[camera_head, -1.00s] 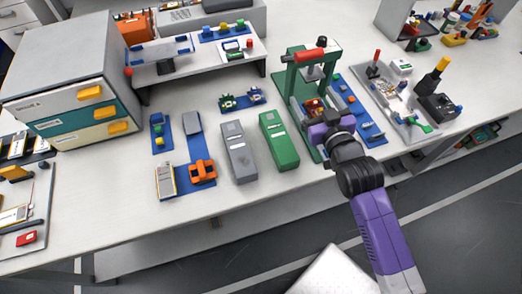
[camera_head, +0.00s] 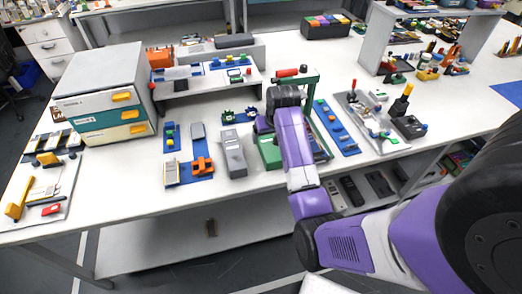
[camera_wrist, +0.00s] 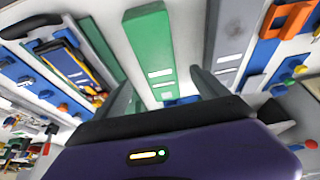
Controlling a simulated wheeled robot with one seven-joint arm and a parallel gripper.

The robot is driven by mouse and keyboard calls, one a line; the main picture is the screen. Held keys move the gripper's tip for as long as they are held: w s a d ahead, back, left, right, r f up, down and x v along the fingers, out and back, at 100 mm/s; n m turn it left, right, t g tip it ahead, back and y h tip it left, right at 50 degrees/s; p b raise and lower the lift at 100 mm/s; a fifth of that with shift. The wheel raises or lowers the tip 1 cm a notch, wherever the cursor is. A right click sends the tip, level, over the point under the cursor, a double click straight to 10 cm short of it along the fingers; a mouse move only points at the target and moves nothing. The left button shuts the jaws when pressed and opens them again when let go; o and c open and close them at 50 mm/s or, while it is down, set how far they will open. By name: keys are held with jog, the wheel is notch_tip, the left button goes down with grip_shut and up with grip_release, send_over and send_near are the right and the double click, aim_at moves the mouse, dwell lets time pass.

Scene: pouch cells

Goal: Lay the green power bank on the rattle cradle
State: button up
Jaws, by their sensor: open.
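The green power bank (camera_head: 268,152) lies flat on the white table beside a similar grey box (camera_head: 233,154); my arm hides part of it in the head view. In the wrist view the green power bank (camera_wrist: 150,48) lies ahead of my open, empty gripper (camera_wrist: 163,90), between the lines of its two fingers, apart from them. An orange holder (camera_head: 203,166) stands on a blue board left of the grey box and also shows in the wrist view (camera_wrist: 286,18). I cannot tell for certain whether it is the rattle cradle.
A green press frame (camera_head: 312,85) stands close to the right of the green power bank. The grey box stands close on its left. A drawer cabinet (camera_head: 105,75) is at the left, and a tool tray (camera_head: 352,122) at the right. The table's front strip is mostly clear.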

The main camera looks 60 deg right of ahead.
aim_at(267, 141)
jog(key=shift+a+f, duration=0.1)
jog(key=shift+f, duration=0.25)
jog(key=shift+x, duration=0.9)
jog(key=shift+d+p+x, duration=0.2)
jog(key=shift+p+x, duration=0.1)
jog(key=shift+x, duration=1.05)
jog(key=shift+d+p+x, duration=0.15)
jog(key=shift+p+x, duration=0.1)
jog(key=shift+x, duration=1.1)
jog(key=shift+w+r, duration=0.15)
jog(key=shift+r, duration=0.1)
grip_shut()
